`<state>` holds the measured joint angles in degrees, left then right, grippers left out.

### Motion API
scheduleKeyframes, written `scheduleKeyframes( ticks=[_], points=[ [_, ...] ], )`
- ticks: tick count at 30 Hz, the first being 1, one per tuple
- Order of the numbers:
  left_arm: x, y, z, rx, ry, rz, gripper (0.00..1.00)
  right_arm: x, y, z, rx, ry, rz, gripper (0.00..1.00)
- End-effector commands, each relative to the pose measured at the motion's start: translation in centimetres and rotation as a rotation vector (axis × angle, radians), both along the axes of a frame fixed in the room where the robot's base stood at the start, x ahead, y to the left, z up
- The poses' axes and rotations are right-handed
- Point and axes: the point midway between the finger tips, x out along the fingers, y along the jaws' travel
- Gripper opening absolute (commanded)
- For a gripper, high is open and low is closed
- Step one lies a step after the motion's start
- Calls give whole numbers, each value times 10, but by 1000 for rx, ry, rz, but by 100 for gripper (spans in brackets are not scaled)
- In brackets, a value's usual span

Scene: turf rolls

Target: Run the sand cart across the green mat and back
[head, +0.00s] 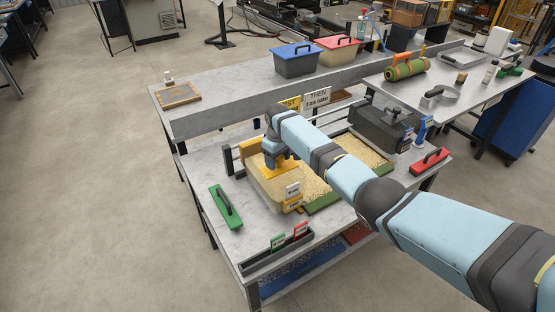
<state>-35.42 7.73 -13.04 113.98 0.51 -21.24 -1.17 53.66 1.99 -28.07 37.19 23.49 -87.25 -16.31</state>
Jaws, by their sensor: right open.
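The sand cart (262,186) is a pale, box-like body with yellow parts and grainy tan fill, at the left end of the mat on the front bench. The green mat (324,203) shows green along its edges, and tan grains cover much of its top. My right arm reaches in from the right across the mat. My right gripper (279,163) is open, pointing down at the cart's yellow top part. Its fingers are small and partly hidden, so I cannot tell whether they touch the cart. My left gripper is not in view.
A dark grey box-shaped device (382,126) stands at the mat's far right end. A green-handled tool (226,207) lies left of the cart, and a red one (430,160) lies at the right. A grey tray (277,255) with small tags sits at the bench's front edge.

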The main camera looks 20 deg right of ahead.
Motion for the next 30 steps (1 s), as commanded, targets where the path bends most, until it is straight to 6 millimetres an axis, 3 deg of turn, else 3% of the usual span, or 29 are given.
scheduleKeyframes(
  ticks=[5,18,24,30],
  points=[
    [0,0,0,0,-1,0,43,1,0,26,1,-4,1,61],
    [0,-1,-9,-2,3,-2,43,0,2,118,1,-3,2,61],
    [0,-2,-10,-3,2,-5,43,0,3,133,0,0,2,61],
    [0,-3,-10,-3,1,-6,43,0,3,136,0,0,2,61]
  ],
)
